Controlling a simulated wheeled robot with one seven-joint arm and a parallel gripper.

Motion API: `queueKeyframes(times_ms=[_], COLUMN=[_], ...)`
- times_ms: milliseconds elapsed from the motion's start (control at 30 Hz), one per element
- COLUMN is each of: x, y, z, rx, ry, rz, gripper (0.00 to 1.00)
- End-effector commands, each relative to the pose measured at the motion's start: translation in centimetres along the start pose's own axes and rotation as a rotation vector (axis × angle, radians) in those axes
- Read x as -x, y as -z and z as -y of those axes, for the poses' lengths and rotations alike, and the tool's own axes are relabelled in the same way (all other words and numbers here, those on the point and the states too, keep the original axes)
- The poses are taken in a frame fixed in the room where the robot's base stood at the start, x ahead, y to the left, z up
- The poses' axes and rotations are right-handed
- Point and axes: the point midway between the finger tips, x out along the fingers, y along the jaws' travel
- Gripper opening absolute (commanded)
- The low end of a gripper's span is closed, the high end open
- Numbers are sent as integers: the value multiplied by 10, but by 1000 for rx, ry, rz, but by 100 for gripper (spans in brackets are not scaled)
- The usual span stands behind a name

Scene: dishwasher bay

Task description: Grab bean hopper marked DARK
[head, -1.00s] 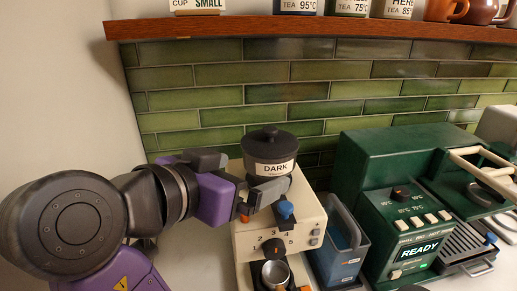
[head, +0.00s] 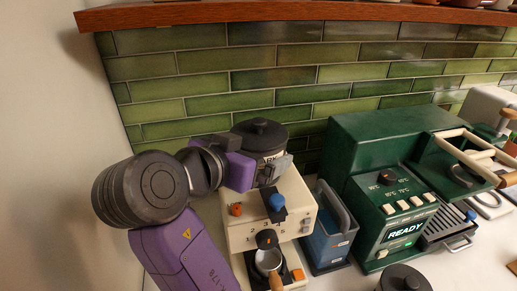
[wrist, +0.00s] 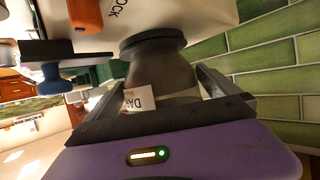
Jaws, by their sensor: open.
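The bean hopper (head: 259,132) is dark grey with a knobbed lid and sits on top of the cream grinder (head: 265,214). Its pale label is partly covered in the head view, where only the end of the word shows. The wrist view shows the hopper (wrist: 160,72) with the first letters, "DA", on the label. My gripper (head: 268,168) is open at the hopper, reaching in from the left in the head view. In the wrist view, my gripper (wrist: 168,98) has one finger on each side of the hopper's body. I cannot tell whether the fingers touch it.
A blue-grey bin (head: 331,237) stands right of the grinder, then a green machine (head: 385,165) reading READY. A dark lidded object (head: 404,279) is at the bottom edge. The green tiled wall (head: 290,75) is close behind the hopper, under a wooden shelf (head: 300,13).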

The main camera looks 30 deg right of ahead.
Motion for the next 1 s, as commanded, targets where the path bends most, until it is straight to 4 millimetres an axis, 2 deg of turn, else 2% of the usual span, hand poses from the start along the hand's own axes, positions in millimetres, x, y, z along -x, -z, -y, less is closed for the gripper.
queueKeyframes(times_ms=[133,167,533,833,1000], x=[0,0,0,2,6], y=[0,0,0,3,13], z=[0,0,0,0,1], rx=[0,0,1,-2,-5], ry=[0,0,1,2,4], rz=[0,0,0,-3,-4], gripper=[100,96,23,22,22])
